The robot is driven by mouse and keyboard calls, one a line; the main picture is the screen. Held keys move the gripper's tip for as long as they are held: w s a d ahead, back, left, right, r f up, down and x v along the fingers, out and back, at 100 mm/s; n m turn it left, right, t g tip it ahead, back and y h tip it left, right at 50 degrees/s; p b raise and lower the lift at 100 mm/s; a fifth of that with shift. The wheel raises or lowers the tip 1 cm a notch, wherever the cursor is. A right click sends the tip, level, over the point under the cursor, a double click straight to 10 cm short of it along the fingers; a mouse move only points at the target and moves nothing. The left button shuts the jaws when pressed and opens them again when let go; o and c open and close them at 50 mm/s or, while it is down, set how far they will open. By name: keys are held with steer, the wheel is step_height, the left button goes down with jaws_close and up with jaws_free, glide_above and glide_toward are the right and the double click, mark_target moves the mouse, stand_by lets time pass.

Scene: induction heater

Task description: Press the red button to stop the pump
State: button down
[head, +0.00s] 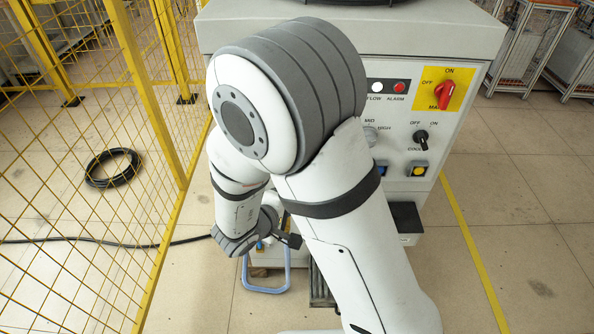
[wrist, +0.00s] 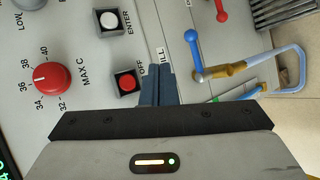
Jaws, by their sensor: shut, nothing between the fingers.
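The red button (wrist: 127,84) sits in a dark square housing on the grey panel, in the upper middle of the wrist view, near a partly covered "OFF" label. My gripper (wrist: 160,72) is shut and empty. Its fingertips are just right of the red button in the picture, apart from it, and they overlap the panel labels. In the head view my arm hides the red button and most of the lower panel; the gripper's fingers cannot be made out there.
A white button (wrist: 109,20) marked ENTER and a red temperature knob (wrist: 50,78) are near the red button. Blue-handled (wrist: 193,48) and red-handled (wrist: 220,10) valves and a hose (wrist: 290,62) stand to the right. Yellow mesh fencing (head: 150,120) stands left of the cabinet (head: 440,205).

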steer(key=shift+w, duration=0.1)
steer(key=w+b, duration=0.1)
steer(key=w, duration=0.7)
steer(key=shift+w+d, duration=0.15)
steer(key=shift+w, duration=0.15)
steer(key=shift+w+r+p, duration=0.15)
steer(key=shift+w+p, duration=0.15)
steer(key=shift+p, duration=0.3)
stand_by(1.5)
steer(key=shift+w, duration=0.15)
stand_by(0.3)
